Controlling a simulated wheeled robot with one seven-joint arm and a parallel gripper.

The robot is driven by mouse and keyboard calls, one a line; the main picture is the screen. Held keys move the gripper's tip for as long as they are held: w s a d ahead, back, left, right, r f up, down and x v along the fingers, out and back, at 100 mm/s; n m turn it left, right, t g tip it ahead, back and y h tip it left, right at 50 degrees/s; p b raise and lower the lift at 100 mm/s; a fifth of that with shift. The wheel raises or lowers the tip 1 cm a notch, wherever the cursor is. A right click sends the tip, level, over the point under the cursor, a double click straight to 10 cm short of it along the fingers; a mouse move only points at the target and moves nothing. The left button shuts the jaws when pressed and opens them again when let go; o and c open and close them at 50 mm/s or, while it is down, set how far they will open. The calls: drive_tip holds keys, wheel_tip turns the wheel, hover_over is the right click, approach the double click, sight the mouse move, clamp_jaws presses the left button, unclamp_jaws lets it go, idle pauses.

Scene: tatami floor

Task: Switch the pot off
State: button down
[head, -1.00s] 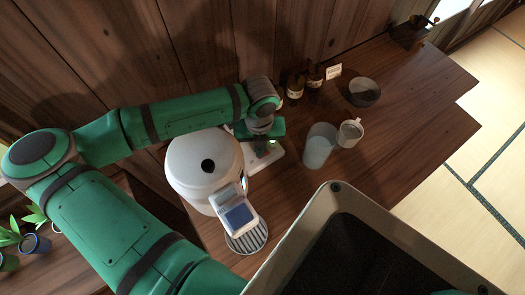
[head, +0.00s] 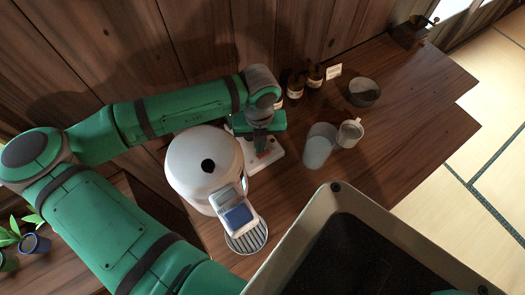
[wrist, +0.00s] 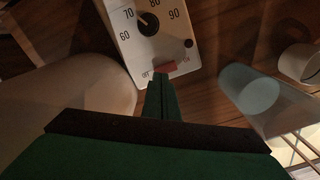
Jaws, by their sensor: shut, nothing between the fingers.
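The white rounded pot (head: 203,163) stands on the wooden counter, with a blue-grey display panel at its front. Beside it lies a white control box (head: 277,158), which also shows in the wrist view (wrist: 122,27) with a black dial (wrist: 148,23) marked 60 to 90. A red switch (wrist: 166,68) sits at the box's near edge, with partly hidden lettering. A small round lamp (wrist: 188,43) looks dark red, unlit. My gripper (wrist: 163,84) is shut and empty, its fingertips at the switch's near edge; I cannot tell whether they touch. In the head view my gripper (head: 261,146) covers part of the box.
A translucent cup (head: 320,146) and a light mug (head: 350,132) stand right of the box. Brown bottles (head: 296,84), a small card (head: 333,71) and a dark bowl (head: 364,92) are further back. A round drip grate (head: 246,238) lies before the pot.

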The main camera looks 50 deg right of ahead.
drive_tip(key=shift+r, duration=1.85)
